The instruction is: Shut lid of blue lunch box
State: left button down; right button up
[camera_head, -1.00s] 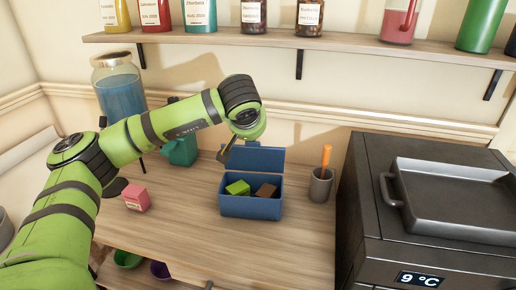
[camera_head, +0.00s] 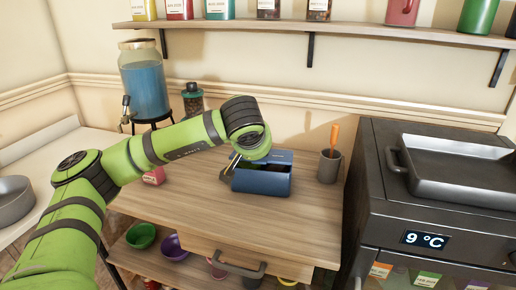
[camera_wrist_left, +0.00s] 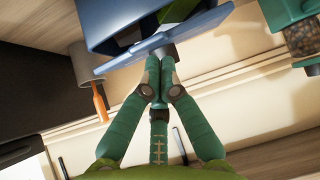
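The blue lunch box (camera_head: 262,183) stands on the wooden table. Its lid (camera_head: 280,156) is tilted partway over the box, which is still open at the front; a little green shows in the dark interior. In the left wrist view the blue lid (camera_wrist_left: 150,52) is a slanted panel beside the box (camera_wrist_left: 108,20), with a green item (camera_wrist_left: 180,10) between them. My left gripper (camera_wrist_left: 160,62) is shut and empty, with its fingertips at the outer side of the lid, seemingly touching it. In the head view my left wrist hides most of it. My right gripper is not in view.
A grey cup (camera_head: 329,168) with an orange-handled tool stands right of the box. A black oven (camera_head: 375,160) with a tray is further right. A pink box (camera_head: 154,176) and a blue drink dispenser (camera_head: 147,80) are at left. The table front is clear.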

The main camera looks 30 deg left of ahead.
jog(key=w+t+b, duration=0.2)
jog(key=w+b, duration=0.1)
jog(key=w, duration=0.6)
pick_arm(q)
jog(key=shift+t+y, duration=0.4)
jog(key=shift+t, duration=0.4)
jog(key=f+b, duration=0.1)
jog(key=s+f+b, duration=0.1)
jog(key=f+b, duration=0.2)
jog(key=f, duration=0.1)
jog(key=shift+s+d, duration=0.25)
jog(key=shift+d, duration=0.1)
jog(key=shift+s+f+t+b, duration=0.2)
jog(key=shift+f+t+b, duration=0.15)
jog(key=shift+b, duration=0.8)
jog(key=shift+f+t+b, duration=0.2)
jog(key=shift+t+b, duration=0.15)
jog(key=shift+b, duration=0.3)
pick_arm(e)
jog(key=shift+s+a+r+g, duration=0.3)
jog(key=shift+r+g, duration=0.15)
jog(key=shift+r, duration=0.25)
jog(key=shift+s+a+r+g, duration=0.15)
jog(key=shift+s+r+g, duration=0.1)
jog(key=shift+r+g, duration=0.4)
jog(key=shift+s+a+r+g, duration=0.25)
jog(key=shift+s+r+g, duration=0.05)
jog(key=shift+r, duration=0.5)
